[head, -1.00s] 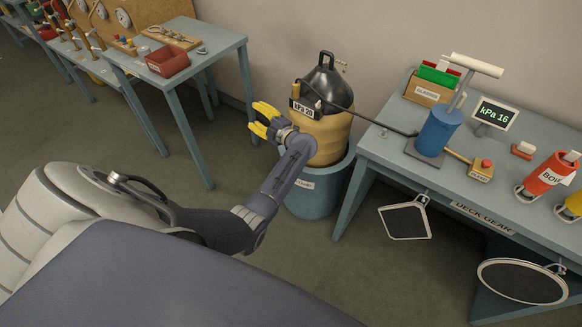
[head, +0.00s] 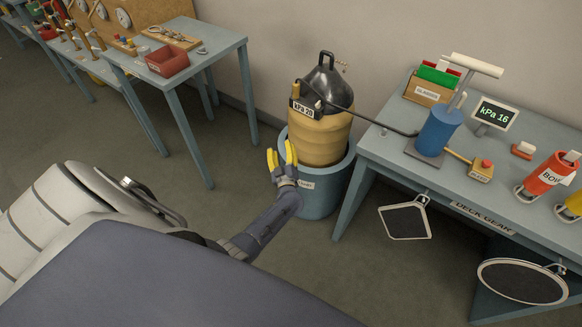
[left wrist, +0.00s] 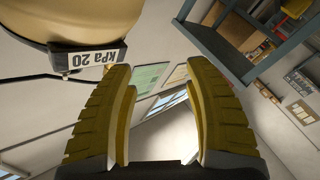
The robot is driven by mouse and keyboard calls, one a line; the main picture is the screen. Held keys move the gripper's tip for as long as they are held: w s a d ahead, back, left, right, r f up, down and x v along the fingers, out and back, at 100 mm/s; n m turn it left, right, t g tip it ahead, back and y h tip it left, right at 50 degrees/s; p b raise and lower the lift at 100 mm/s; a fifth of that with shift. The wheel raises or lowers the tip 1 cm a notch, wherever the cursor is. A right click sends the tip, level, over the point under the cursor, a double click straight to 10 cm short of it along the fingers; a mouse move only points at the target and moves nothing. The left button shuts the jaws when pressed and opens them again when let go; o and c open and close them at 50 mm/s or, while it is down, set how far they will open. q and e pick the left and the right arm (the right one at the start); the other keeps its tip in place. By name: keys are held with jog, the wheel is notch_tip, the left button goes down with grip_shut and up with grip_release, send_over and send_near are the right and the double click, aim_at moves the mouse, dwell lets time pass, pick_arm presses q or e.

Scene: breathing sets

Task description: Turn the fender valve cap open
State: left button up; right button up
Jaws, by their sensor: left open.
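The fender (head: 321,133) is a yellow-tan body with a black top, upright in a round blue tub (head: 325,199). A label reading "kPa 20" (head: 302,109) is on its upper front left, and a small brass-coloured piece (head: 295,88), possibly the valve cap, stands just above the label. My left gripper (head: 282,156) is open and empty, pointing up in front of the tub's left side, below the label and apart from it. In the left wrist view the open fingers (left wrist: 160,110) frame only wall and ceiling; the label (left wrist: 95,60) is upper left. My right gripper is out of view.
A black hose (head: 376,123) runs from the fender to a blue pump (head: 438,130) on the right bench (head: 400,150). A display (head: 495,114) there reads kPa 16. A blue-grey table (head: 215,50) with a red bin (head: 167,61) stands left. Open floor lies between.

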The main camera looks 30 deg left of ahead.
pick_arm(q)
jog(key=s+d+f+m+h, duration=0.2)
jog(key=d+f+m+h, duration=0.1)
jog(key=f, duration=0.3)
jog(key=s+d+f+m+h, duration=0.3)
jog(key=d+f+m+h, duration=0.1)
jog(key=f, duration=0.3)
jog(key=shift+s+d+f+m+t, duration=0.2)
jog(key=shift+d+m+t, duration=0.15)
jog(key=shift+d, duration=0.3)
jog(key=shift+c, duration=0.4)
